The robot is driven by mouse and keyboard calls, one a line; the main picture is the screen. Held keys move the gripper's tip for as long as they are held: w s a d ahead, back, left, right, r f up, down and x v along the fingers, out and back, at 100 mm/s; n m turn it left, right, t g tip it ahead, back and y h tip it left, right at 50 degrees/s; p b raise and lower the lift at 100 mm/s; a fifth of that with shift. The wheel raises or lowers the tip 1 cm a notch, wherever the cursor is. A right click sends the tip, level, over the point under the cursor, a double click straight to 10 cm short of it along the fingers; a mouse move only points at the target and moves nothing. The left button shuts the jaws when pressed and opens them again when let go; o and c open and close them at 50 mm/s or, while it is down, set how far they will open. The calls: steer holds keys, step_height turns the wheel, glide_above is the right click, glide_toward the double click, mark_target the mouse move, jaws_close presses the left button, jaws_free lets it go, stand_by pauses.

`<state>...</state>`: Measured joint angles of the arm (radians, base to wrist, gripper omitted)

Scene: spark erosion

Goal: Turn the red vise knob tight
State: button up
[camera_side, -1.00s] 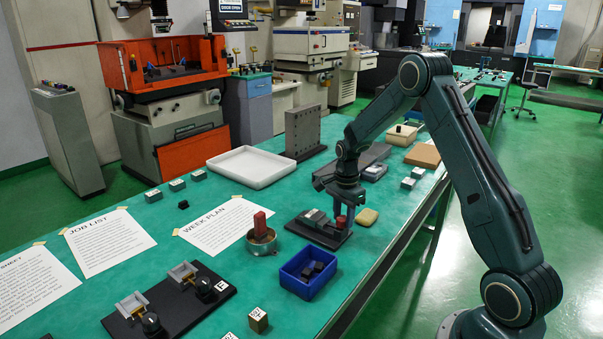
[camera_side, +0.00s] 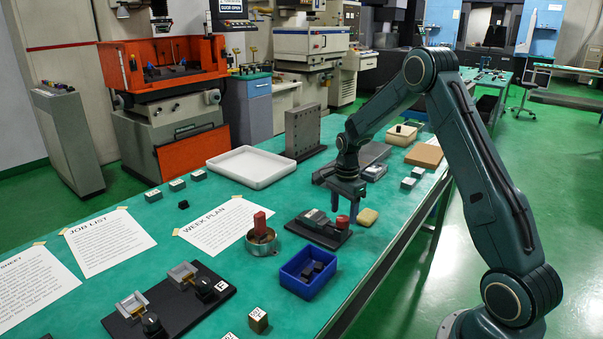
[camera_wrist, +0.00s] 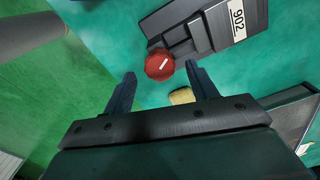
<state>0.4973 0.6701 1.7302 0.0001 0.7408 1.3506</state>
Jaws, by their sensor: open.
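The red vise knob (camera_wrist: 160,65) sits at the end of the small dark vise (camera_wrist: 205,30), which carries a label reading 902. The knob has a white mark on its face. In the side view the knob (camera_side: 342,222) is at the right end of the vise's black base (camera_side: 318,232) on the green bench. My gripper (camera_wrist: 160,75) is open and empty, pointing down. In the side view my gripper (camera_side: 345,205) is just above the knob. In the wrist view the knob lies between and slightly beyond the fingertips. I see no contact.
A yellow sponge-like block (camera_side: 367,217) lies close right of the knob. A blue bin (camera_side: 308,272) with dark pieces stands in front, and a round tin (camera_side: 262,243) with a red item stands left. A grey upright plate (camera_side: 303,130) stands behind.

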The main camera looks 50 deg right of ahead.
mark_target(343, 219)
step_height(343, 219, up, 12)
stand_by(0.5)
steer(key=shift+a, duration=0.1)
steer(key=s+a+r+n+t, duration=0.1)
steer(key=s+a+r+n, duration=0.4)
steer(key=a+r, duration=0.15)
steer(key=s+a+r+n+t, duration=0.2)
steer(key=s+a+r+n, duration=0.35)
steer(key=a, duration=0.25)
steer(key=s+a+n+t, duration=0.1)
steer(key=s+a+n, duration=0.3)
steer(key=s, duration=0.3)
steer(key=s+a+f+n+t, duration=0.1)
steer(key=s+a+n, duration=0.3)
steer(key=s+n, duration=0.2)
steer(key=shift+s+a+f+n+t, duration=0.2)
steer(key=shift+s+n+t, duration=0.15)
steer(key=shift+s, duration=0.25)
